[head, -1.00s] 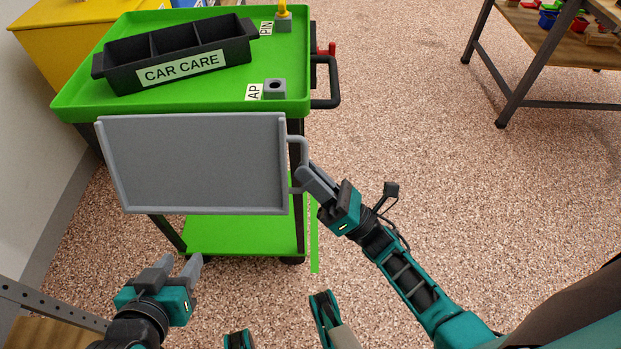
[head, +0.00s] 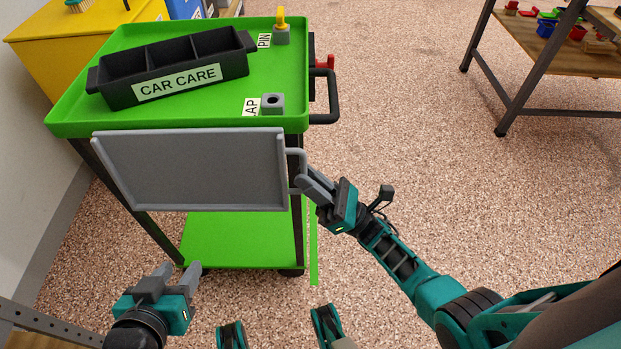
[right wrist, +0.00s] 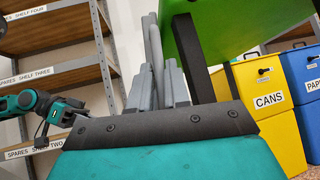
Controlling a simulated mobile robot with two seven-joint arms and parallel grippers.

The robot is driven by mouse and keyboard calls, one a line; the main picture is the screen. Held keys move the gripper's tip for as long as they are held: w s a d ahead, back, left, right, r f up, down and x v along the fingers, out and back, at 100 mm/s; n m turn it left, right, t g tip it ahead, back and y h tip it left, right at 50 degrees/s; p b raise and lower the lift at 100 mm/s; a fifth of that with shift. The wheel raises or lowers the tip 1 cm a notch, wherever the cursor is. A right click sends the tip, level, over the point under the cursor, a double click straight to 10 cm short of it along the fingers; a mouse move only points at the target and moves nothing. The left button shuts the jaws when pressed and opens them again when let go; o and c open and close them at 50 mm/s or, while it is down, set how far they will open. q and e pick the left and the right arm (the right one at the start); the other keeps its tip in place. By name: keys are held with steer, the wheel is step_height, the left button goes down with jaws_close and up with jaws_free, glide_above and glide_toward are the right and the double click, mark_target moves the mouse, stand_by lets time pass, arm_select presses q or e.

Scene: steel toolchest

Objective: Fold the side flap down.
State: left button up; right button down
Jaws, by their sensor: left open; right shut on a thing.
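The side flap (head: 190,172) is a grey rimmed panel along the near side of the green cart (head: 250,122), just below its top tray. It slopes down and outward from the tray. Its grey handle (head: 294,155) is on the right edge. My right gripper (head: 304,181) is shut on that handle. In the right wrist view the fingers (right wrist: 155,90) close around a grey bar, and the exact contact is partly hidden. My left gripper (head: 181,269) is open and empty, low at the left, below and apart from the flap.
A black CAR CARE caddy (head: 170,68) stands on the tray. A yellow-topped pin (head: 281,22) sits in a grey block beside the PIN label. Another grey block with a hole (head: 272,103) is near the tray's front right. Floor to the right is clear up to a workbench (head: 530,75).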

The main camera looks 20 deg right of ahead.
steer(key=shift+w+r, duration=0.1)
steer(key=c, duration=1.2)
jaws_free()
steer(key=shift+o, duration=0.2)
steer(key=v, duration=0.7)
steer(key=shift+f, duration=0.2)
steer(key=shift+d, duration=0.15)
